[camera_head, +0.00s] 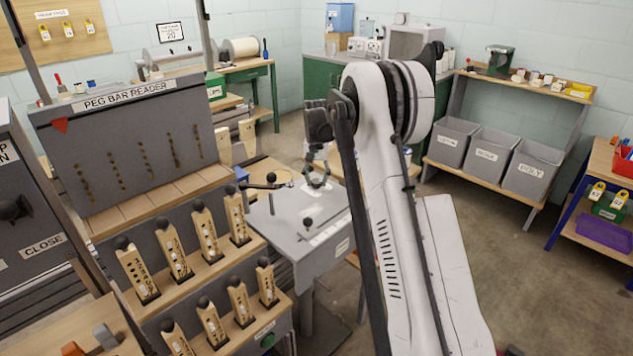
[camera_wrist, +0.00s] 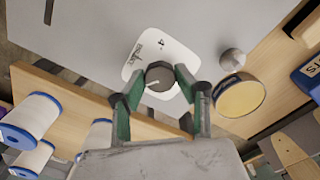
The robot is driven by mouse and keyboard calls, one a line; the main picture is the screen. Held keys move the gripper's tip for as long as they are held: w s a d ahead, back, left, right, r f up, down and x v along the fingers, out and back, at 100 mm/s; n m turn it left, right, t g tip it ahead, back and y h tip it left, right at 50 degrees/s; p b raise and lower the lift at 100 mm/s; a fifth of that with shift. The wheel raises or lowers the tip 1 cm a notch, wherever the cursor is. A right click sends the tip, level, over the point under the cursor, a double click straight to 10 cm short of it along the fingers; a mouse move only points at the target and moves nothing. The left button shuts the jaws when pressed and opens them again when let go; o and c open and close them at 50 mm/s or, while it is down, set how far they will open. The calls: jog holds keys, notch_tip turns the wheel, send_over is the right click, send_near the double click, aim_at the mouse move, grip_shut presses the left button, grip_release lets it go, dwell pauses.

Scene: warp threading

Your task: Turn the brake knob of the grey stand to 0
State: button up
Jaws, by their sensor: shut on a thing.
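The grey stand (camera_head: 285,222) has a flat top in the middle of the head view. In the wrist view its grey surface (camera_wrist: 100,30) bears a white label plate (camera_wrist: 135,58) with a "4" and small lettering. The dark round brake knob (camera_wrist: 160,75) sits on this plate, with a white pointer line towards the lower left of the picture. My gripper (camera_wrist: 158,80) has its two green-and-grey fingers closed on either side of the knob. In the head view my gripper (camera_head: 318,178) is over the far part of the stand; the knob cannot be made out there.
A brass-coloured disc (camera_wrist: 240,96) and a silver ball (camera_wrist: 232,60) are close right of my fingers. White spools (camera_wrist: 32,116) with blue flanges stand at the left. The peg bar reader (camera_head: 130,140) and racks of wooden peg bars (camera_head: 172,250) stand left of the stand.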

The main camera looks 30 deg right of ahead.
aim_at(317, 181)
jog(key=n, duration=0.6)
jog(key=shift+b, duration=0.4)
jog(key=n, duration=0.6)
jog(key=shift+n+b, duration=0.3)
jog(key=shift+n, duration=0.1)
jog(key=n, duration=1.2)
jog(key=shift+n, duration=0.3)
jog(key=o, duration=1.1)
jog(key=shift+o, duration=0.2)
notch_tip(317, 181, up, 12)
